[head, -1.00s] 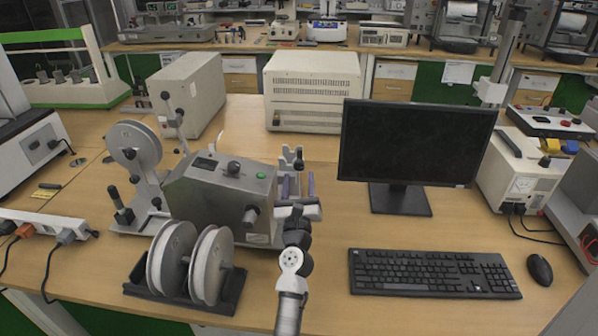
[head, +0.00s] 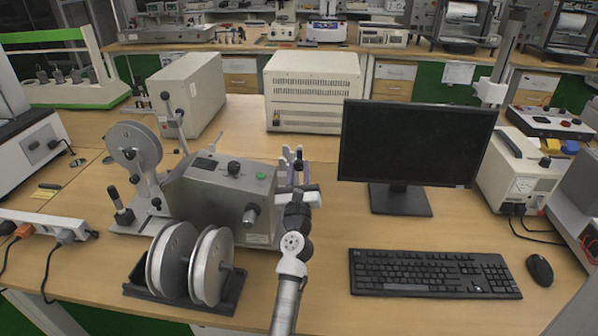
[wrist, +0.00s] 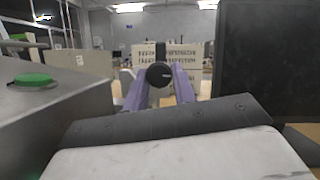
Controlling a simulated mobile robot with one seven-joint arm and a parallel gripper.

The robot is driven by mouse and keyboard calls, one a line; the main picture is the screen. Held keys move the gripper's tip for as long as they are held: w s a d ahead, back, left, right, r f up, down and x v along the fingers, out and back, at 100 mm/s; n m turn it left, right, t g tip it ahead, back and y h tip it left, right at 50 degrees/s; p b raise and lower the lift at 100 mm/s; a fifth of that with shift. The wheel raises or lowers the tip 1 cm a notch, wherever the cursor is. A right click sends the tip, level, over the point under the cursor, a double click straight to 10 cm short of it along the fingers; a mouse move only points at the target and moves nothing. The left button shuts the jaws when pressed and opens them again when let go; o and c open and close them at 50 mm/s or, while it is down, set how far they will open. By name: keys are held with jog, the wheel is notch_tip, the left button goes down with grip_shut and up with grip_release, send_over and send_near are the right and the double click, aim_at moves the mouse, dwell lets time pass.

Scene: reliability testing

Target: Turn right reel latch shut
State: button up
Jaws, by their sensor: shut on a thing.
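The machine (head: 215,205) is a grey box with a green button and a black knob on top, standing left of the monitor. The right reel latch, a small dark round-ended piece (wrist: 160,75), stands beyond the machine's right side. In the wrist view it sits between the two purple fingers of my gripper (wrist: 160,88). My gripper (head: 295,166) is shut on it. In the head view the latch is small and partly covered by the fingers, so its angle is hard to tell.
A reel (head: 134,147) is mounted at the machine's left. Two loose reels sit in a black holder (head: 190,296) in front. The monitor (head: 415,142) stands close on the right, with a keyboard (head: 430,272) and mouse (head: 540,270) before it. A beige box (head: 312,92) is behind.

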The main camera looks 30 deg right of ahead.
jog(key=shift+n, duration=0.4)
jog(key=n+y, duration=0.1)
jog(key=n, duration=0.2)
jog(key=n+y+b, duration=0.1)
jog(key=n+y, duration=0.1)
jog(key=n, duration=0.1)
jog(key=shift+s+d+t+y, duration=0.1)
jog(key=shift+d+t+y, duration=0.1)
jog(key=shift+t+y, duration=0.15)
jog(key=n+y, duration=0.1)
jog(key=n, duration=0.2)
jog(key=n+y, duration=0.1)
jog(key=n, duration=0.2)
jog(key=shift+s+d+r, duration=0.1)
jog(key=shift+r, duration=0.1)
jog(key=n+g+p, duration=0.1)
jog(key=n, duration=0.1)
jog(key=n+g+y, duration=0.1)
jog(key=n, duration=0.1)
jog(key=shift+r+n+y+p, duration=0.2)
jog(key=shift+n+y+p, duration=0.05)
jog(key=shift+n+p, duration=0.1)
jog(key=shift+n+g+p, duration=0.65)
jog(key=shift+n+p, duration=0.05)
jog(key=shift+n, duration=1.05)
jog(key=o, duration=1)
